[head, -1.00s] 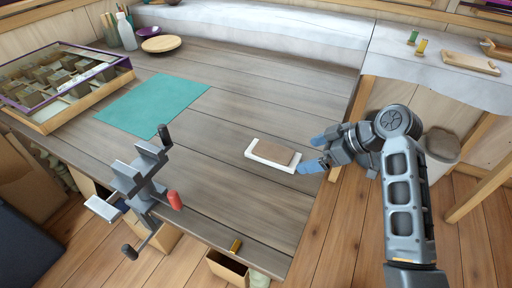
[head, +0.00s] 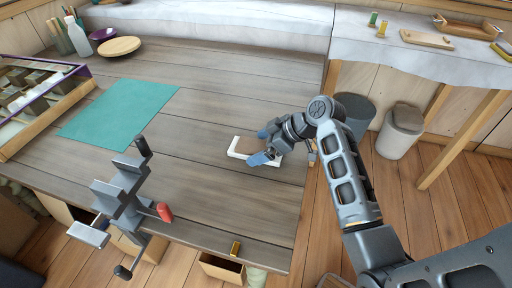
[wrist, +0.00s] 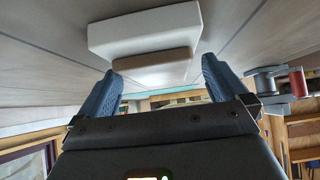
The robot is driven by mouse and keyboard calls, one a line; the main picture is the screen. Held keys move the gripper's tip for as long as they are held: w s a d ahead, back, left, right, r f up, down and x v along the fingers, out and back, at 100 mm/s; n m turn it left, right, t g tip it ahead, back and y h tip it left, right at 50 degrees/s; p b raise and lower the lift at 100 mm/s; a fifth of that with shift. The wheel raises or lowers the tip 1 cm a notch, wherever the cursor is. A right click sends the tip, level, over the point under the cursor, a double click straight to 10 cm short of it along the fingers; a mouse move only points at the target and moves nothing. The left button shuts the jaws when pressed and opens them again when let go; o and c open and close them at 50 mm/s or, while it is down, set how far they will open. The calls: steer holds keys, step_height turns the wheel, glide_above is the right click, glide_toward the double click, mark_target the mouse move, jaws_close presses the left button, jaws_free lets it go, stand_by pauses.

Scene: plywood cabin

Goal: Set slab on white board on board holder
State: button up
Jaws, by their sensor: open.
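The brown slab (head: 249,143) lies on the white board (head: 236,154) near the right side of the wooden table. My gripper (head: 261,147) is open, its blue fingers reaching over the slab from the right and partly hiding it. In the wrist view, the slab (wrist: 152,65) shows just beyond and between the open fingertips (wrist: 158,80), with the white board (wrist: 145,30) behind it. I cannot tell whether a finger touches the slab. A grey metal stand with flat plates, apparently the board holder (head: 120,190), stands at the table's front left. The wrist view shows its red handle (wrist: 298,82).
A teal mat (head: 120,112) lies at the left, beside a compartment box (head: 35,100). A wooden plate (head: 119,46) and bottle (head: 78,38) stand at the back. The table's middle is clear.

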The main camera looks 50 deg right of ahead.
steer(key=shift+w+f, duration=0.15)
steer(key=shift+c, duration=0.5)
steer(key=c, duration=1.2)
steer(key=shift+c, duration=0.8)
